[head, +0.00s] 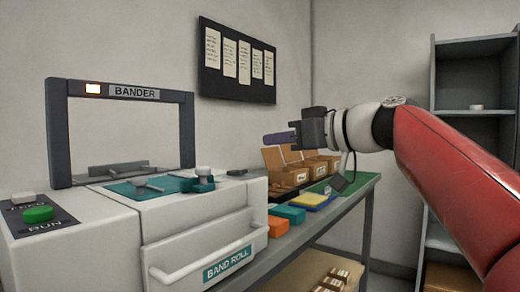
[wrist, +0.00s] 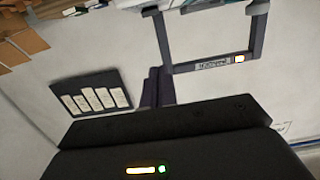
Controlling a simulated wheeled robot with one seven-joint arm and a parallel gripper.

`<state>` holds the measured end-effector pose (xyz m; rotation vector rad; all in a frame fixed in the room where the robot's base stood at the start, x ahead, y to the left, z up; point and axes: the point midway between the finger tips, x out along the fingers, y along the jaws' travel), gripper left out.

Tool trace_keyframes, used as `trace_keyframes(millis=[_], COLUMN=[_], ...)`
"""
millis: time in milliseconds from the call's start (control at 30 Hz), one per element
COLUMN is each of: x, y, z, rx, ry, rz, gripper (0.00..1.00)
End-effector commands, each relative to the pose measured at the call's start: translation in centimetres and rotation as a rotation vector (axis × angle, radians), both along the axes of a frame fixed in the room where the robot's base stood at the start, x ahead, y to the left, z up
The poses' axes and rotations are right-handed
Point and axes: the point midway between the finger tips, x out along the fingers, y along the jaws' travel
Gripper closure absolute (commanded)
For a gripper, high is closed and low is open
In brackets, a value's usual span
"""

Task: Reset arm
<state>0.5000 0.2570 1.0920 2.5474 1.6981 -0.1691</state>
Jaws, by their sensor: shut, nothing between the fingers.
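My red arm (head: 445,165) reaches in from the right in the head view. My gripper (head: 270,139) is raised in the air above the bench, pointing left toward the bander. Its fingers are shut together with nothing held. In the wrist view the shut fingers (wrist: 154,86) stand up at the middle, with the wall behind them. The wrist view looks tilted, with the bander frame (wrist: 213,67) at upper right and the notice board (wrist: 88,93) at left.
The bander (head: 120,92) stands at left with a green RUN button (head: 38,214) and a band roll drawer (head: 205,252). Grey shelving (head: 470,45) stands at right.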

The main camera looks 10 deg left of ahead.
Motion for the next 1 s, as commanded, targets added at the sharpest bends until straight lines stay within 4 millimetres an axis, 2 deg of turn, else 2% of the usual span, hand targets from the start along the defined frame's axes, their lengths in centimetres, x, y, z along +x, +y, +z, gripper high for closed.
trace_keyframes(millis=[133,533,667,767,867,1000], x=[-0.3,-0.3,-0.6,-1.2,-2.7,-6.0], y=[-0.7,-0.7,-0.9,-1.9,-4.2,-9.2], z=[0.1,0.2,-0.7,-3.6,-8.6,-16.8], rx=[0.0,0.0,-0.021,-0.082,-0.174,-0.296], ry=[0.0,0.0,0.03,0.114,0.248,0.443], rz=[0.0,0.001,-0.023,-0.097,-0.224,-0.448], gripper=[1.0,1.0,1.0,1.0,1.0,1.0])
